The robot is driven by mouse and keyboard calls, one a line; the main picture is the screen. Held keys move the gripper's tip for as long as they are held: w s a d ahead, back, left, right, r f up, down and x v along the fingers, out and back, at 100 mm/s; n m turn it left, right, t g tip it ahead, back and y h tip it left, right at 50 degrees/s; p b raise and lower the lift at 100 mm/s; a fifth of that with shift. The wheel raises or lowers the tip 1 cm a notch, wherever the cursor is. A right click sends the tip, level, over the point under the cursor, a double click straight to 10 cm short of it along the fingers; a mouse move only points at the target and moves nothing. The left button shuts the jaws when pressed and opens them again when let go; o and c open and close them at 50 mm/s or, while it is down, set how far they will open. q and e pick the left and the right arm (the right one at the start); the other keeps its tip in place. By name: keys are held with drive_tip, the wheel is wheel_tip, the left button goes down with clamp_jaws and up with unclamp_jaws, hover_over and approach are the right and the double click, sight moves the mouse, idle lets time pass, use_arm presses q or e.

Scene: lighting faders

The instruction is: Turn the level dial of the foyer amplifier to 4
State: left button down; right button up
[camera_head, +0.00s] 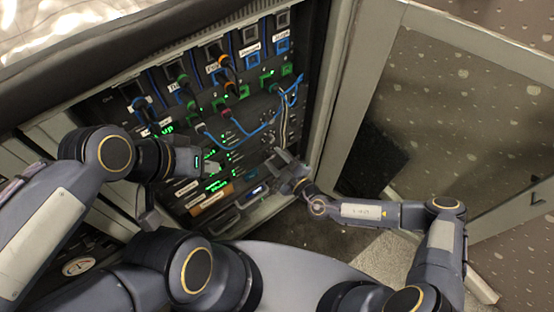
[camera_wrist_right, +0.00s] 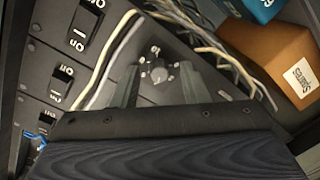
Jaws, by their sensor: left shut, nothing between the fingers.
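A small dark round dial (camera_wrist_right: 157,72) with pale marks around it shows in the right wrist view, on a dark panel. I cannot read its setting, nor any label naming the foyer amplifier. My right gripper (camera_wrist_right: 157,88) is open, with one finger on each side of the dial in the picture. I cannot tell whether they touch it. In the head view the right gripper (camera_head: 279,161) is at the lower right of the equipment rack (camera_head: 310,75) and hides the dial. My left gripper (camera_head: 211,168) is shut and empty in front of the rack's lower part.
White and tan cables (camera_wrist_right: 105,62) run beside both fingers in the right wrist view. Rocker switches (camera_wrist_right: 84,22) line the left, and an orange box (camera_wrist_right: 275,62) labelled Spares is at the right. An open cabinet door (camera_head: 440,110) stands right of the rack.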

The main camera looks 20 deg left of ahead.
drive_tip(key=p+v, duration=0.1)
drive_tip(key=v, duration=0.6)
drive_tip(key=shift+s+d, duration=0.25)
drive_tip(key=shift+d, duration=0.1)
idle(0.4)
